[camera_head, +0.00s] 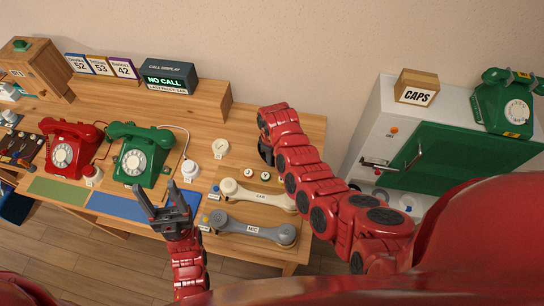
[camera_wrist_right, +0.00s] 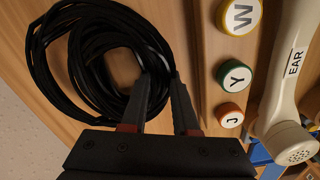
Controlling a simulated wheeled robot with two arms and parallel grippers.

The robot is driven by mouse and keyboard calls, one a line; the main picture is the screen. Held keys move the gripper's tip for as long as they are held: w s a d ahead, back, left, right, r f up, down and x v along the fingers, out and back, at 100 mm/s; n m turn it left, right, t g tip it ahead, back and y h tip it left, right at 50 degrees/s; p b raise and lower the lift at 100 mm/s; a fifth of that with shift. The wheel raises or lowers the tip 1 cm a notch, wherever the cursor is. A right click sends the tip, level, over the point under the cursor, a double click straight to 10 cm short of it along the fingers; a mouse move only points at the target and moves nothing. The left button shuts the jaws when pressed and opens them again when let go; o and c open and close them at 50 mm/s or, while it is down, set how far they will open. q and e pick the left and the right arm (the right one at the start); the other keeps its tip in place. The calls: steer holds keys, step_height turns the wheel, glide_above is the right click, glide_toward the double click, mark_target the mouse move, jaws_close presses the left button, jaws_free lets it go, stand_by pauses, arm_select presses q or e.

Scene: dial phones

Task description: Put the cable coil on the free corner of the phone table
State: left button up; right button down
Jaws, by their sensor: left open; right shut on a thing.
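The cable coil (camera_wrist_right: 55,60) is a black ring of many loops, at the upper left of the right wrist view, over bare wood. My right gripper (camera_wrist_right: 163,78) is shut on the right side of the coil's ring. I cannot tell whether the coil touches the wood. In the head view my right arm reaches over the right part of the phone table (camera_head: 312,130), and its hand and the coil are mostly hidden there. My left gripper (camera_head: 160,203) is open and empty above the table's front edge, near the blue mat.
The cream EAR handset (camera_head: 262,194) and grey MIC handset (camera_head: 250,230) lie at the front right. Round lettered caps (camera_wrist_right: 236,78) stand beside the coil. Red (camera_head: 66,152) and green (camera_head: 140,160) phones are left. A cabinet (camera_head: 440,160) stands right, across a gap.

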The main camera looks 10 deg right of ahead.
steer(key=shift+f, duration=0.4)
steer(key=c, duration=0.7)
jaws_free()
steer(key=shift+f, duration=0.1)
